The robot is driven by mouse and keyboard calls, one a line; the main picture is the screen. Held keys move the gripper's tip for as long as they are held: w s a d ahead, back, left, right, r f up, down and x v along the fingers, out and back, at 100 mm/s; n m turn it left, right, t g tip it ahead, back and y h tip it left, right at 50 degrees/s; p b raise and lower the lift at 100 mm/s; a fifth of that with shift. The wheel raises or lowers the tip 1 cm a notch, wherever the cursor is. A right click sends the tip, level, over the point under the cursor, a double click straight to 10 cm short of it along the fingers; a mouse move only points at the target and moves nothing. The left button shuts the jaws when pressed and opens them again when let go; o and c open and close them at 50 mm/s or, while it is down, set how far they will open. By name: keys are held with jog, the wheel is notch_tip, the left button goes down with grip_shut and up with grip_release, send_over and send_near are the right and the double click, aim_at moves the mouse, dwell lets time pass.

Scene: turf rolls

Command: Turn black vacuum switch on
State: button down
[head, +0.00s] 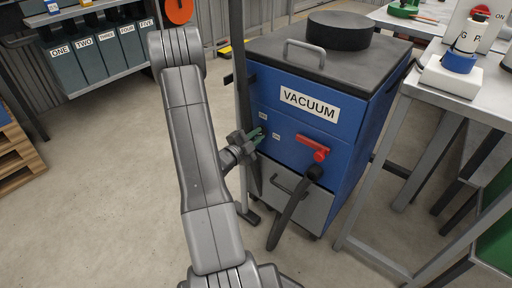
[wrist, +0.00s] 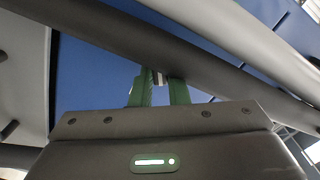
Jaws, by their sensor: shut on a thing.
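The vacuum (head: 345,128) is a blue cabinet with a dark lid and a "VACUUM" label, standing at the centre right of the head view. My gripper (head: 259,138) is at the left part of its front face, beside two small white labels. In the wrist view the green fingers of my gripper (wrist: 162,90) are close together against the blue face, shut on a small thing. That thing fits the black vacuum switch, mostly hidden by the fingers. Its position, on or off, cannot be told.
A red handle (head: 314,149) and a black hose (head: 290,214) are right of my gripper. A grey post (head: 240,90) stands close by at left. A metal workbench (head: 450,84) is at right. Labelled bins (head: 92,62) are at back left.

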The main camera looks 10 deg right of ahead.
jog(key=shift+s+d+f+m+b, duration=0.1)
jog(key=shift+f+m+b, duration=0.1)
jog(key=shift+m+b, duration=1.25)
jog(key=shift+s+f+m+b, duration=0.1)
jog(key=shift+f+m+b, duration=0.1)
jog(key=shift+m+b, duration=1.2)
jog(key=shift+w+m, duration=0.1)
jog(key=shift+m, duration=0.35)
jog(key=c, duration=1.4)
grip_release()
jog(key=p+v, duration=0.3)
jog(key=v, duration=1)
jog(key=shift+s+a, duration=0.25)
jog(key=shift+a, duration=0.05)
